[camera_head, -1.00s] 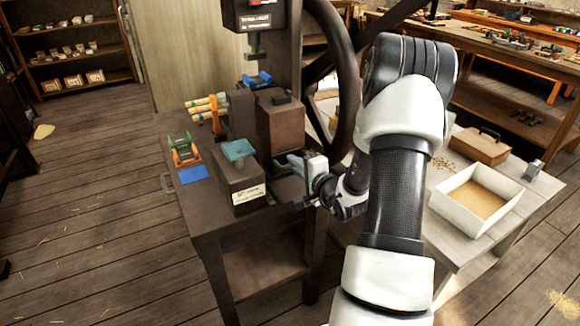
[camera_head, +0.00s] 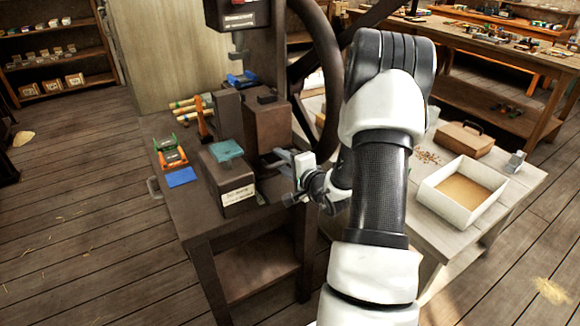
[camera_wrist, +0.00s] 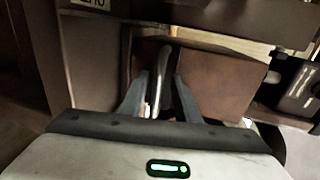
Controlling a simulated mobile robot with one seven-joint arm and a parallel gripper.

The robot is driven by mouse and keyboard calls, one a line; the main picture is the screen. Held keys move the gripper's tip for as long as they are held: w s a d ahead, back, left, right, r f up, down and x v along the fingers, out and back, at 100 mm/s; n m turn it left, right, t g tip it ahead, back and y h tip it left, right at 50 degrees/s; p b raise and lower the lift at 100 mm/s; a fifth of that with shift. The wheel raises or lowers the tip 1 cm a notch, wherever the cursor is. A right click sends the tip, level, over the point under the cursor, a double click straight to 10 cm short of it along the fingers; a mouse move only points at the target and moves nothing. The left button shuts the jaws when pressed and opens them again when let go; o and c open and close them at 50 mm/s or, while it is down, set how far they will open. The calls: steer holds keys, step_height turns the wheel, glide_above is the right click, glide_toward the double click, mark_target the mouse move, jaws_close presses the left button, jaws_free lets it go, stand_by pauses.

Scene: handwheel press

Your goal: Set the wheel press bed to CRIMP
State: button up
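The wheel press stands on a dark bench (camera_head: 180,215), with its large dark handwheel (camera_head: 330,75) behind my arm. The press head (camera_head: 238,14) hangs above a blue piece (camera_head: 242,79). A dark block with a teal pad (camera_head: 226,150) and a pale label (camera_head: 238,195) stands at the front; the label is not legible. I cannot make out a CRIMP mark. My gripper (camera_head: 277,158) is low at the bench's right side, beside a brown block (camera_head: 267,127). In the wrist view my gripper's fingers (camera_wrist: 160,84) are apart, with a grey curved metal bar (camera_wrist: 163,70) between them; contact is unclear.
Orange-and-green piece (camera_head: 170,152), blue card (camera_head: 181,177) and yellow-tipped rods (camera_head: 190,104) lie on the bench's left. A pale side table (camera_head: 450,235) at right holds a white tray (camera_head: 430,195) and a brown case (camera_head: 463,139). Floor is clear at left.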

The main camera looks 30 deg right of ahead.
steer(key=p+v, duration=0.1)
steer(key=v, duration=1.6)
steer(key=shift+s+f, duration=0.1)
steer(key=shift+s, duration=0.05)
